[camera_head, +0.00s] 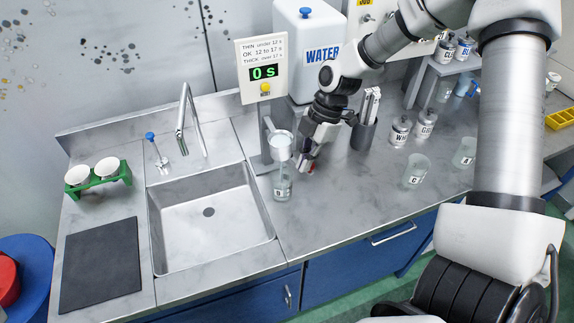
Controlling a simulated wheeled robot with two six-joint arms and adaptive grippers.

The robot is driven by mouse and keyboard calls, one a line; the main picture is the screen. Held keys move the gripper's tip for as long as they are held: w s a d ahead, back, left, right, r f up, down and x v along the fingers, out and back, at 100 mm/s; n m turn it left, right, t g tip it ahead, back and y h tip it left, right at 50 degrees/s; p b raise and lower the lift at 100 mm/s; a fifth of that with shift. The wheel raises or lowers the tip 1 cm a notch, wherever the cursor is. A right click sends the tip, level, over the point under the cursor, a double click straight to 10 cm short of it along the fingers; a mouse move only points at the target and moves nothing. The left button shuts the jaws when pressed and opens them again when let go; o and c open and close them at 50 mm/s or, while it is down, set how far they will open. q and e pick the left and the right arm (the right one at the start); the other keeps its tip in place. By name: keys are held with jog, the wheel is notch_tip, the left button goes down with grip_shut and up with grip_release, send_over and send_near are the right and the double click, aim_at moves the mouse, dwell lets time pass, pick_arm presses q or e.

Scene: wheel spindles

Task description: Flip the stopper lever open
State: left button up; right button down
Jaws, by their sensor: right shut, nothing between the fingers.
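A pale flow cup (280,140) is held on a stand (262,150) at the back, just right of the sink. A clear beaker (283,187) marked B stands upright below it. My right gripper (305,163) points down just to the right of the cup and is shut and empty. A small red part (311,168) shows beside its fingertips; it may be the stopper lever, but its position and any contact are too small to tell. My left gripper is out of view.
A sink (212,222) with a tap (184,120) lies left of the stand. A timer display (264,72) reads 0 s above it. A grey holder (363,134) and labelled jars (400,132) stand to the right. The counter in front of the beaker is clear.

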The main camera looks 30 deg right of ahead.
jog(key=shift+w+d+n, duration=0.1)
jog(key=shift+d+n, duration=0.6)
jog(key=shift+d+g, duration=0.25)
jog(key=shift+g, duration=0.05)
jog(key=shift+w+d+f, duration=0.1)
jog(key=shift+d, duration=0.15)
jog(key=shift+a, duration=0.55)
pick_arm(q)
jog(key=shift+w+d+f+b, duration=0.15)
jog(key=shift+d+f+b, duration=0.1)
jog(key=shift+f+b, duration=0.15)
pick_arm(e)
jog(key=shift+w+a, duration=0.3)
jog(key=shift+a, duration=0.05)
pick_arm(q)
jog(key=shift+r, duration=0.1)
